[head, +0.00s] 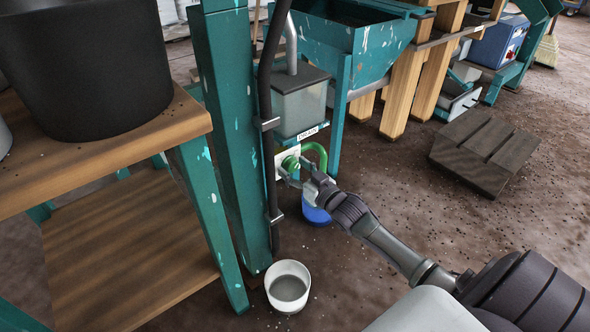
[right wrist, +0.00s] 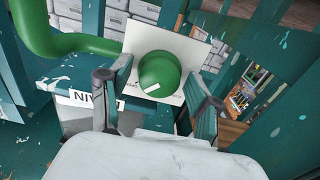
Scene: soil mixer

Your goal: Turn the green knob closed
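The green knob (head: 290,163) is on a pale plate low on the teal machine, beside a green curved pipe (head: 318,150). In the right wrist view the knob (right wrist: 160,70) is round with a white mark on its face, in front of a white plate (right wrist: 195,50). My right gripper (head: 285,174) is at the knob. In the right wrist view its two fingers (right wrist: 160,82) stand apart on either side of the knob, with small gaps visible; contact is not clear. My left gripper is not in view.
A label reading DRAIN (head: 308,132) sits above the knob. A blue container (head: 316,213) is below the pipe. A white cup (head: 288,287) stands on the floor. A teal post (head: 228,130) and wooden table (head: 185,122) with a black pot (head: 85,65) are left.

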